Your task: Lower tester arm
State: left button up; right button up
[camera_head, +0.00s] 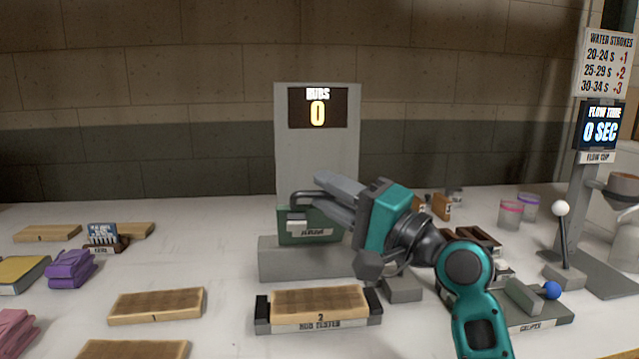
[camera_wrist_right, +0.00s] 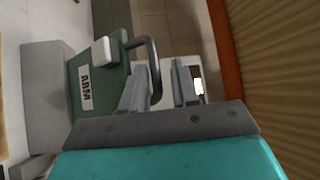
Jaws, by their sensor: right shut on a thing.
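The tester arm is a green block (camera_head: 296,222) with a dark bent handle and a small pale block on its face. It stands at the grey rear block (camera_head: 300,260) of the rub tester, behind panel 2 (camera_head: 318,300), not over it. In the right wrist view the green arm (camera_wrist_right: 88,118) shows its label, and the dark handle (camera_wrist_right: 155,62) passes between my fingers. My right gripper (camera_head: 324,194) is shut on this handle; it also shows in the wrist view (camera_wrist_right: 160,84). The gripper hides the arm's right side. My left gripper is not in view.
A display post (camera_head: 288,150) reading RUBS 0 stands behind the tester. The blue-knobbed gauge (camera_head: 551,290) and flow-cup stand (camera_head: 577,190) are to the right.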

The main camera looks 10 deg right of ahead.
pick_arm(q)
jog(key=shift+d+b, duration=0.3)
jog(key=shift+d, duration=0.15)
pick_arm(e)
jog(key=v, duration=1)
jog(key=shift+d+r, duration=0.2)
jog(key=shift+d, duration=0.15)
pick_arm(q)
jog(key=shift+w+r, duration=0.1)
